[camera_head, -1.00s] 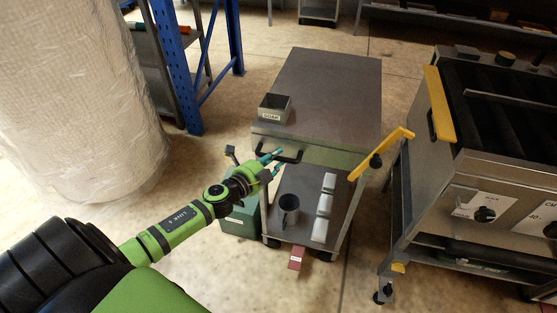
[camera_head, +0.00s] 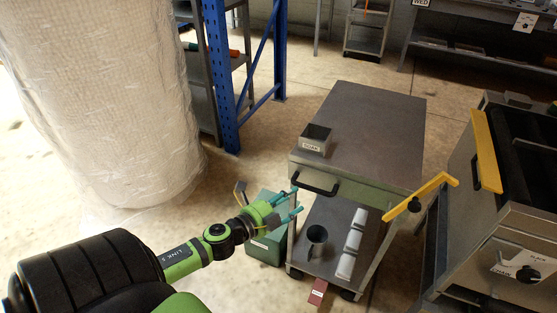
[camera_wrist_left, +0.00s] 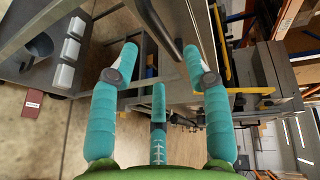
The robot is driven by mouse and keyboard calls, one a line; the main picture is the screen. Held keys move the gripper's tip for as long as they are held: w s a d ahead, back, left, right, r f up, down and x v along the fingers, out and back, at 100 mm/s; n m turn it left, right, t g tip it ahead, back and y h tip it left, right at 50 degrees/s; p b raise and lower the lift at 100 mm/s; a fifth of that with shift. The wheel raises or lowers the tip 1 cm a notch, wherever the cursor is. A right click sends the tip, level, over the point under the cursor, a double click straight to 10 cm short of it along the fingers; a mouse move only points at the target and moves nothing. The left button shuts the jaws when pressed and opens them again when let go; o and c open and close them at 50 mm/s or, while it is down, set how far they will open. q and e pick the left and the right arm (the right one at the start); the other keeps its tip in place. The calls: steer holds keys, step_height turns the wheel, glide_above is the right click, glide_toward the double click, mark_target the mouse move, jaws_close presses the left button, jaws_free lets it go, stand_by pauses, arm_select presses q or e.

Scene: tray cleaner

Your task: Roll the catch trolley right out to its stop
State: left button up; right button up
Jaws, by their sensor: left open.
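A steel trolley (camera_head: 365,115) stands right of centre in the head view. A dark bar handle (camera_head: 318,187) runs across its upper front, and its lower shelf (camera_head: 322,262) reaches out in front on casters. I cannot tell which part is the catch trolley. My left gripper (camera_head: 297,200) is open, with its teal fingertips close to the left end of the handle. In the left wrist view a dark bar (camera_wrist_left: 163,32) passes between and beyond the spread fingers (camera_wrist_left: 160,52), and nothing is held. My right gripper is out of view.
A grey box labelled SOAK (camera_head: 315,141) sits on the trolley top. A dark cup (camera_head: 316,236) and white blocks (camera_head: 352,242) stand on the lower shelf. A green bin (camera_head: 266,238) is beside it. A yellow lever (camera_head: 434,190) and a steel machine (camera_head: 490,235) are at right.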

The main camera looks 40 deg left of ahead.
arm_select(q)
steer(key=shift+v, duration=2)
steer(key=s+a+f+n+g+y+p, duration=0.1)
steer(key=s+f+n+g+y+p, duration=0.25)
steer(key=f, duration=0.75)
steer(key=s+a+f+n+g, duration=0.2)
steer(key=s+f+n, duration=0.35)
steer(key=f, duration=0.55)
steer(key=s+d+f+n+g+p, duration=0.1)
steer(key=s+d+f+n+g, duration=0.1)
steer(key=s, duration=0.6)
steer(key=s+d+f+n+g+h+p, duration=0.1)
steer(key=s+d+f+n+g, duration=0.1)
steer(key=s+d+f+g, duration=0.2)
steer(key=s+d+f+n+g+p, duration=0.1)
steer(key=s+d+f+n+g, duration=0.2)
steer(key=s+d+f, duration=0.5)
steer(key=s+f, duration=0.1)
steer(key=s, duration=0.5)
steer(key=shift+f, duration=0.35)
steer(key=shift+d+h, duration=0.15)
steer(key=shift+h, duration=0.1)
